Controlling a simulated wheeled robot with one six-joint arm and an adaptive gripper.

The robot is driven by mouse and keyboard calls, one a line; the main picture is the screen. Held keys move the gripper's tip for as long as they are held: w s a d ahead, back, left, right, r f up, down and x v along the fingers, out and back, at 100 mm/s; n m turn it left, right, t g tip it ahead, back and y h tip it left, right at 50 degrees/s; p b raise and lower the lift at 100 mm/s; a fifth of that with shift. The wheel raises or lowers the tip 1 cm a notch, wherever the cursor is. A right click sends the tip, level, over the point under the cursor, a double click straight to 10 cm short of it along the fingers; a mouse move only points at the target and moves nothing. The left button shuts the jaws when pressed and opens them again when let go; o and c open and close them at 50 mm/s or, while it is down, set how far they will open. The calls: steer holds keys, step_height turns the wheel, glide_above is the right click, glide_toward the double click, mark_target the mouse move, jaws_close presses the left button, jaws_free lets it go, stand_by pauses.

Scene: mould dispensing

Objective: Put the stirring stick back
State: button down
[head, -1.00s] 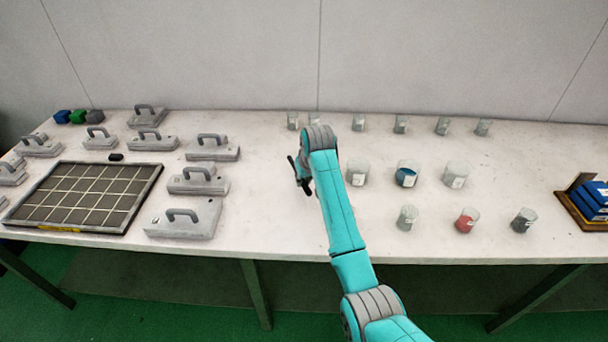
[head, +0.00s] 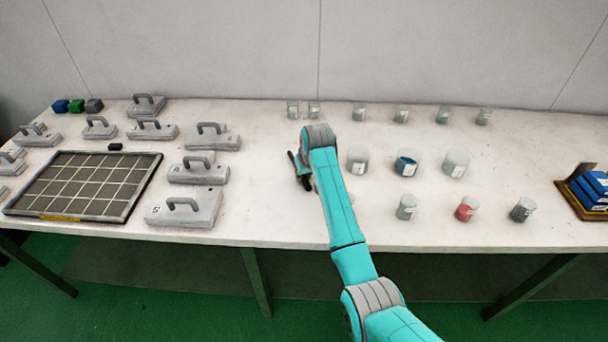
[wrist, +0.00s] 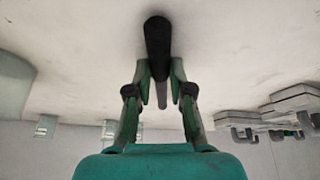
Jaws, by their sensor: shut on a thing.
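The stirring stick (wrist: 157,48) has a thick black handle and a thinner grey shaft. My gripper (wrist: 161,75) is shut on it in the wrist view. In the head view my gripper (head: 303,176) is above the middle of the white table, partly hidden by my arm, and a dark end of the stick (head: 292,158) shows beside it. The stick's lower end is hidden.
More small cups (head: 401,114) line the back. Grey handled moulds (head: 186,207) and a gridded tray (head: 146,188) fill the left. A blue-filled rack (head: 573,199) is at the right edge.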

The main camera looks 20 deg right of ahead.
steer(key=c, duration=1)
jaws_free()
steer(key=shift+o, duration=0.2)
steer(key=v, duration=1.2)
